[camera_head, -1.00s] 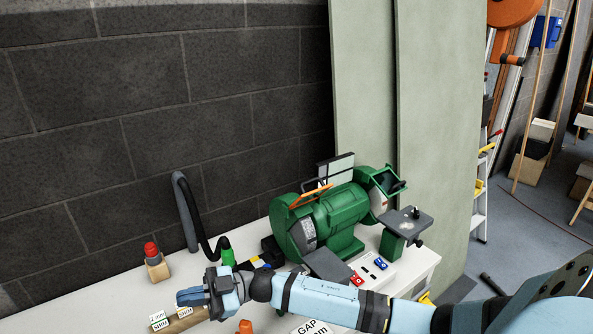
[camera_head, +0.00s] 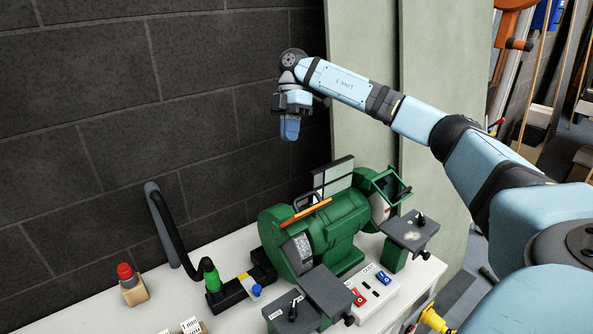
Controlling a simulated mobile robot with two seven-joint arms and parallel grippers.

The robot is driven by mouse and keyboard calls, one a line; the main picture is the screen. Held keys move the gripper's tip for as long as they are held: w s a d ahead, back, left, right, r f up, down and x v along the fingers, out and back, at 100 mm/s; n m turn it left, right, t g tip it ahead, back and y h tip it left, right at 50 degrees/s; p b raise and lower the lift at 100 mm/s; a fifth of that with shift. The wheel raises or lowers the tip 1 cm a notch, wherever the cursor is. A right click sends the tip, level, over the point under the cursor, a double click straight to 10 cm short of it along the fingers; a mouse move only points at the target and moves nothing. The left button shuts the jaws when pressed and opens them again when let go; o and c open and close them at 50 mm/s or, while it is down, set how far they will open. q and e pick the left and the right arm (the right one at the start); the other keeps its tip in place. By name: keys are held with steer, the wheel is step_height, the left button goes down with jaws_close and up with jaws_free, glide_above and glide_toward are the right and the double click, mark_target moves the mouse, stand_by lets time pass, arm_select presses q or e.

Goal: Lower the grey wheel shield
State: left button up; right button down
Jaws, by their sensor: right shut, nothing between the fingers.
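The green bench grinder (camera_head: 335,228) stands on the white bench. A grey, dark-edged pane (camera_head: 333,176), which looks like the grey wheel shield, stands raised behind the grinder body. A black bent handle and an orange strip (camera_head: 306,212) lie in front of it, over the left wheel (camera_head: 297,252). A green-framed shield (camera_head: 386,187) is tilted up over the right wheel. My right gripper (camera_head: 290,129) points down, shut and empty, in the air above and left of the pane, clear of the grinder. My left gripper is out of view.
Grey tool rests (camera_head: 412,232) stick out in front of the wheels. A switch box (camera_head: 372,290) with red and blue switches sits in front. A black hose (camera_head: 170,228) with a green end and a red-topped wooden block (camera_head: 130,285) are at left. A block wall is behind.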

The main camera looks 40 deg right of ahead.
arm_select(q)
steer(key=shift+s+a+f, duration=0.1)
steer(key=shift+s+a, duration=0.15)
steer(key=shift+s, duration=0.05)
arm_select(e)
steer(key=s+a+f, duration=0.3)
steer(key=s+f, duration=0.3)
steer(key=f, duration=0.3)
steer(key=shift+s+a+f, duration=0.35)
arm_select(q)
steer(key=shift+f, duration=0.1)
